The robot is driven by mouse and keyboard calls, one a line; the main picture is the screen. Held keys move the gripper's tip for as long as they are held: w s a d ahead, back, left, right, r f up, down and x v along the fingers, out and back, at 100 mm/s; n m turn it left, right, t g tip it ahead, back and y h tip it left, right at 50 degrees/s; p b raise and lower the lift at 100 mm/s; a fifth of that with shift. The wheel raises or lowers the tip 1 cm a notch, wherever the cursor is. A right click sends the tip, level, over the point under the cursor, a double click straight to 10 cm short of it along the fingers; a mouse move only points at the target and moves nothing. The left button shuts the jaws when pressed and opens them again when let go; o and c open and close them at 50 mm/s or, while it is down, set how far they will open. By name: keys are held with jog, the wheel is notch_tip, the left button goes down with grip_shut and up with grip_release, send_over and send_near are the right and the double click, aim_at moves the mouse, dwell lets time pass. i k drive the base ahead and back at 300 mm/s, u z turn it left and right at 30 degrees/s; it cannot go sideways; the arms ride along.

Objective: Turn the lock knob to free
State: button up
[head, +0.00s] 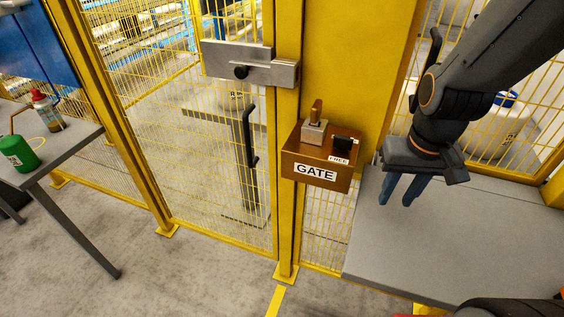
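A brown lock box (301,156) with a GATE label is mounted on the yellow post. On its top stand a grey block with an upright brown tab (316,108) and, to its right, a small black piece (342,143) just above a FREE label (338,159). I cannot tell for sure which of these is the lock knob. My gripper (396,199) points down to the right of the box, over the grey table. Its two blue fingers are apart with nothing visible between them. It does not touch the box.
A steel latch (222,60) with a black knob (241,72) spans the gate and post above the box. A black gate handle (249,136) hangs left of the box. The grey table (440,235) is bare. Another table (66,150) at left holds a green container and a bottle.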

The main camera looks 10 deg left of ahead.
aim_at(343, 143)
jog(key=u, duration=0.25)
jog(key=k, duration=0.4)
jog(key=u, duration=0.3)
jog(key=i, duration=0.5)
jog(key=k, duration=0.35)
jog(key=z, duration=1.1)
jog(key=i, duration=0.25)
jog(key=u, duration=1.7)
jog(key=k, duration=0.8)
jog(key=u, duration=0.1)
